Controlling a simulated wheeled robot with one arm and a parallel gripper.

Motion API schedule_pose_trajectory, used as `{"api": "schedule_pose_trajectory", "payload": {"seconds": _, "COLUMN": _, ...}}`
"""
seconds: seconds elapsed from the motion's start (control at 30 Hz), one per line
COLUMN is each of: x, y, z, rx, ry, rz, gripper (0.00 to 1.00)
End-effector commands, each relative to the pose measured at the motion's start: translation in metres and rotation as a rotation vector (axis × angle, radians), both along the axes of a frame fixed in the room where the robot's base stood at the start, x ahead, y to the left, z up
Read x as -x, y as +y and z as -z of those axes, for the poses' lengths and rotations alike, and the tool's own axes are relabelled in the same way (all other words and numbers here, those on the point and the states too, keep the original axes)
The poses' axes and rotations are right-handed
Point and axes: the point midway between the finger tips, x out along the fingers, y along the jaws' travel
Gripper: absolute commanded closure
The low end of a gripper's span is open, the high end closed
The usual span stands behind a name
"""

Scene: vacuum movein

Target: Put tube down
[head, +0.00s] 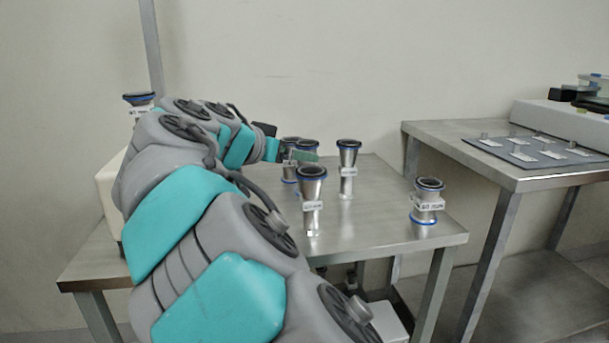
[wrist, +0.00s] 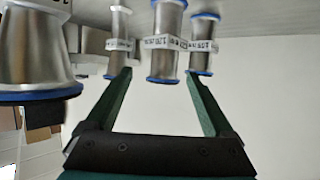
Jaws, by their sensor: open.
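Several metal tubes with dark caps, blue rings and white labels stand upright on the steel table (head: 385,215). My gripper (head: 303,156) is among the rear group. In the wrist view, which looks upside down, its two green fingers are spread apart (wrist: 159,74). A middle tube (wrist: 164,60) shows between the fingertips, with a tube (wrist: 118,50) and another tube (wrist: 202,58) near the left and right tips. I cannot tell whether any finger touches a tube. In the head view, a rear tube (head: 289,175) is partly hidden by the gripper. Which tube the task means is unclear.
A front tube (head: 312,205) stands close to my arm; a large tube (wrist: 35,50) fills the wrist view's left. A tube (head: 347,170) stands right of the gripper, and a short wide one (head: 427,200) near the right edge. A second table (head: 510,175) holds a grey mat.

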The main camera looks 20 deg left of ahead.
Motion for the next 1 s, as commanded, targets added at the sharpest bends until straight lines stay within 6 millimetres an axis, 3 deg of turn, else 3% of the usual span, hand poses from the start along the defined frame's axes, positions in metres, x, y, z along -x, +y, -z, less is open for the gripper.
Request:
{"api": "schedule_pose_trajectory", "payload": {"seconds": 0.6, "x": -0.061, "y": -0.008, "z": 0.025, "rx": 0.003, "ry": 0.004, "rz": 0.003, "gripper": 0.13}}
{"api": "schedule_pose_trajectory", "payload": {"seconds": 0.87, "x": -0.064, "y": -0.008, "z": 0.026, "rx": 0.001, "ry": 0.001, "rz": 0.002, "gripper": 0.13}}
{"api": "schedule_pose_trajectory", "payload": {"seconds": 1.0, "x": -0.064, "y": -0.008, "z": 0.026, "rx": 0.001, "ry": 0.001, "rz": 0.002, "gripper": 0.29}}
